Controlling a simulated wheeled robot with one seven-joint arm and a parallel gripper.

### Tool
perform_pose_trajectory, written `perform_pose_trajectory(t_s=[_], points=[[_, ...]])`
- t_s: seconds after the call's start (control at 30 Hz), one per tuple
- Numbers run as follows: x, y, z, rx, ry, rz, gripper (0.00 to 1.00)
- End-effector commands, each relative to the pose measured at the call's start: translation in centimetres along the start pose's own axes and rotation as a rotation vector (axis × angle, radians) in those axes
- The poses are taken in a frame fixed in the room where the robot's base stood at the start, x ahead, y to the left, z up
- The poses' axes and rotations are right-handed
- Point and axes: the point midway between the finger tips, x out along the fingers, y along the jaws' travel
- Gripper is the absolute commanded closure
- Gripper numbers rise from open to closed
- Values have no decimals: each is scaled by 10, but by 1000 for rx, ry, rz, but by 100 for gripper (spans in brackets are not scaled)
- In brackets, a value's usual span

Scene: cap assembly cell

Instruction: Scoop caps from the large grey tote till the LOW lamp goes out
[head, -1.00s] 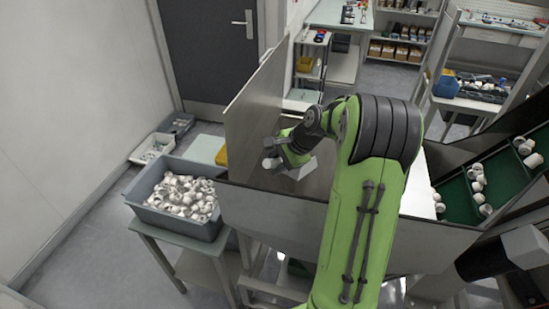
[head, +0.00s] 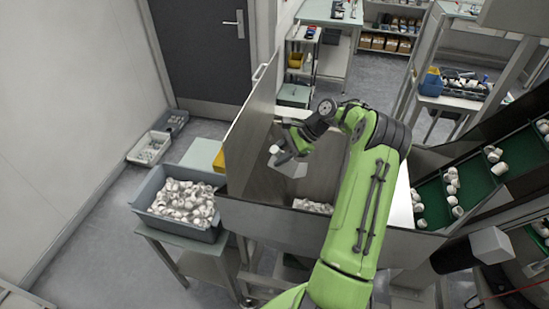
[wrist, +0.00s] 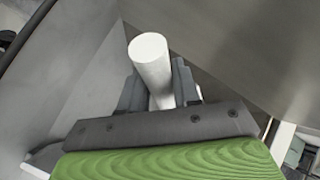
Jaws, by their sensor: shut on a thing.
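The large grey tote (head: 148,190) stands on a small table at left, heaped with white caps (head: 183,200). My gripper (head: 285,157) is over the steel hopper (head: 262,215), to the right of the tote. It is shut on the white handle of a scoop (head: 292,168); the round handle also shows between the fingers in the wrist view (wrist: 150,62). The scoop's pale body hangs below the gripper, tilted, and I cannot tell whether caps are in it. White caps (head: 312,206) lie at the bottom of the hopper. I cannot make out a LOW lamp.
A tall steel panel (head: 250,125) rises on the hopper's far left side, close to my gripper. A green cleated conveyor (head: 480,180) carrying caps slopes up at right. Two small bins (head: 150,148) sit on the floor behind the tote. Floor is clear at left.

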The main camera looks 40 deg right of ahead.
Motion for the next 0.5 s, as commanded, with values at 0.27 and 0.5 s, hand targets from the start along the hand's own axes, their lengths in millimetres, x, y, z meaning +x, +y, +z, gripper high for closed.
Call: perform_pose_trajectory(t_s=[0.27,0.5], points=[[-20,-19,-13,91,-150,34,100],[-32,-31,-22,139,-209,62,100]])
